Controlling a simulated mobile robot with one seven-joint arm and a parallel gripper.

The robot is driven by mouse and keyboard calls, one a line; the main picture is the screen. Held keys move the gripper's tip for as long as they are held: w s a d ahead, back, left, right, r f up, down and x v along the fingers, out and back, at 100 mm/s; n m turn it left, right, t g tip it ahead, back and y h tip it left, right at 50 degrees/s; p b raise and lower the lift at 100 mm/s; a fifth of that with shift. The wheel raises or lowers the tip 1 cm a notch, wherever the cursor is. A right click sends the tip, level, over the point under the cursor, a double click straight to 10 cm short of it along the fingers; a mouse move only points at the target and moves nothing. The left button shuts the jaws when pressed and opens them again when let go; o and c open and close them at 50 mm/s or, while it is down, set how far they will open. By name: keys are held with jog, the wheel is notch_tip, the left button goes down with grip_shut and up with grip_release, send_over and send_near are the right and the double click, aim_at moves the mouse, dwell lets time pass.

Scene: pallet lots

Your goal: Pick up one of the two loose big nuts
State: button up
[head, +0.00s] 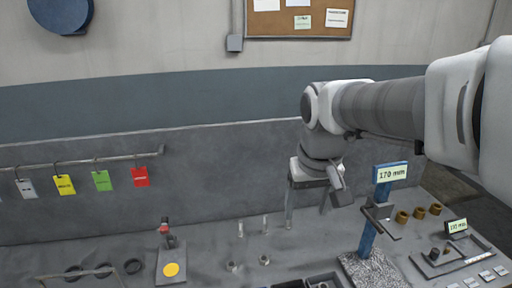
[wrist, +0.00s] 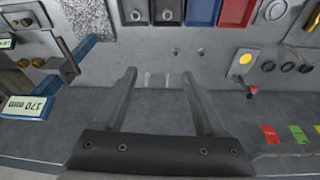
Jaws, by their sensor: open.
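Two small grey nuts lie loose on the grey bench, a left one (head: 231,267) and a right one (head: 264,260). In the wrist view the two nuts (wrist: 174,52) (wrist: 201,52) lie side by side, beyond my fingertips and apart from them. My gripper (head: 307,218) is open and empty, pointing down over the bench, behind and to the right of the nuts in the head view. Its two spread fingers also show in the wrist view (wrist: 159,73). Two thin pale upright pins (head: 240,228) (head: 265,222) stand behind the nuts.
A blue post with a 170 mm sign (head: 390,172) stands right of my gripper. A lever stand with a yellow dot (head: 171,269) and dark rings (head: 103,271) are to the left. Blue and red bins (wrist: 202,12) lie beyond the nuts in the wrist view. Coloured tags hang at the back.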

jog(key=w+a+f+g+b, duration=0.1)
jog(key=w+a+f+b, duration=0.15)
jog(key=w+f, duration=0.4)
jog(key=n+g+b, duration=0.1)
jog(key=g+b, duration=0.1)
jog(key=b, duration=0.2)
send_over(264, 259)
jog(key=f, duration=1.9)
jog(key=shift+s+f, duration=0.2)
jog(key=shift+s, duration=0.15)
jog(key=shift+w+f+b, duration=0.15)
jog(key=shift+f+b, duration=0.1)
jog(key=shift+f, duration=1.25)
jog(key=shift+w+f+b, duration=0.15)
jog(key=shift+f+b, duration=0.05)
jog(key=shift+f, duration=1.3)
jog(key=shift+r, duration=0.1)
grip_shut()
